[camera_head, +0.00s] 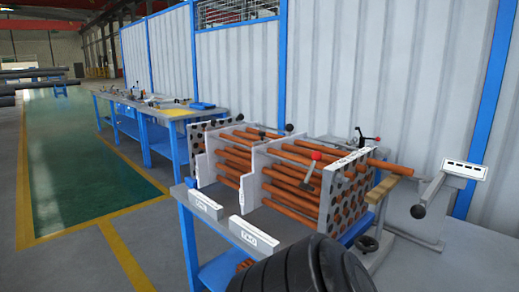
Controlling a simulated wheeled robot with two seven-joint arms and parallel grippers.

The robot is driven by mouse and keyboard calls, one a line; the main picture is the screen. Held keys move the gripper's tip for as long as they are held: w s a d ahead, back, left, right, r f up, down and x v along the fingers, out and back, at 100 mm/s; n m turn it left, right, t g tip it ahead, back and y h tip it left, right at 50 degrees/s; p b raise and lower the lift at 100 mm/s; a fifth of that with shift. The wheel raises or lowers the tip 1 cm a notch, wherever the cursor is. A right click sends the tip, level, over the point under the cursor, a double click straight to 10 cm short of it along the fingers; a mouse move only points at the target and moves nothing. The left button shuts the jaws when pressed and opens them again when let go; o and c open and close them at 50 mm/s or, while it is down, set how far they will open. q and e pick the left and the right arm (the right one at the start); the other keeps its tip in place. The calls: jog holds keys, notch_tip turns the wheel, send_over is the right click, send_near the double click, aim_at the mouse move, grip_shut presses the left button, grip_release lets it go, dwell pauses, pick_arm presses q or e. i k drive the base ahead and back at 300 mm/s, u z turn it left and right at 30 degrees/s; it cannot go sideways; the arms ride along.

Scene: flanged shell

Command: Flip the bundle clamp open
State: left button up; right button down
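A tube bundle of several copper-coloured rods (232,158) lies through upright white plates on a blue-framed bench. At its right end is a perforated grey plate (347,195) with rows of round holes. Smaller black knobs (289,127) show along the back. I cannot tell which of these is the bundle clamp, or whether it is open. Neither of my grippers is in view.
A black ribbed rounded shape (300,268) fills the bottom centre, before the bench's front edge. A long blue workbench (150,112) runs behind at left. The green floor (80,150) is clear.

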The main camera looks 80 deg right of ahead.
aim_at(316, 156)
jog(key=k, duration=0.85)
jog(key=z, duration=1.05)
